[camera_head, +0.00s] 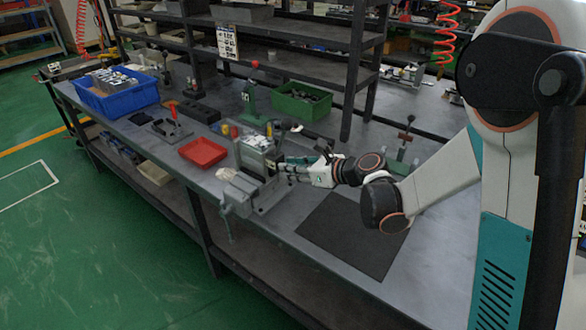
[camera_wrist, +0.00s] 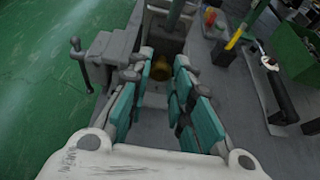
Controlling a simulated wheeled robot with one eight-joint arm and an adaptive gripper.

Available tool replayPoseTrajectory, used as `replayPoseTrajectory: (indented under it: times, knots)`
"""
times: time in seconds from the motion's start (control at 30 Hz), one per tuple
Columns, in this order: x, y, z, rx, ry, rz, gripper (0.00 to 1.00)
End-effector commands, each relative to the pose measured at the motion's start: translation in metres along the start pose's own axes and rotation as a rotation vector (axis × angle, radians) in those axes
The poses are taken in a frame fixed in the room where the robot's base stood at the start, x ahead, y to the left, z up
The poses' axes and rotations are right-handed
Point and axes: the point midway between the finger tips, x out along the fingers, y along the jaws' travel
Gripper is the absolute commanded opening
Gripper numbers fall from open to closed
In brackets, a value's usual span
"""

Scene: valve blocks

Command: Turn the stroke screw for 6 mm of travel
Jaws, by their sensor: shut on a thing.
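The grey vise (camera_head: 268,200) stands near the front edge of the workbench, with a light metal valve block (camera_head: 256,142) at its jaws. The vise and its crank handle also show at the upper left of the wrist view (camera_wrist: 106,48). My gripper (camera_head: 283,166) reaches in from the right, level with the block's side. In the wrist view, its teal-padded fingers (camera_wrist: 160,66) close around a small brass-coloured part, which looks like the stroke screw (camera_wrist: 159,70). The fingers hide most of the screw, and its turn angle cannot be read.
A red tray (camera_head: 203,153), a blue bin (camera_head: 117,92) and a green crate (camera_head: 301,101) stand on the bench around the vise. A green hand press (camera_head: 250,103) is behind it. A dark mat (camera_head: 352,236) at the front right is clear.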

Motion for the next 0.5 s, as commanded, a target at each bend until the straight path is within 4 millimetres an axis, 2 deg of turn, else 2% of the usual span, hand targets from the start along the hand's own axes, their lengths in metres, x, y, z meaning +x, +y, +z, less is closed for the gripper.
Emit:
replayPoseTrajectory:
  times: [0.27, 0.5]
  knots:
    - [0.0002, -0.0017, -0.0008, 0.096, 0.001, 0.039, 0.0]
    - [0.0006, -0.0043, -0.0017, 0.276, 0.0, 0.114, 0.0]
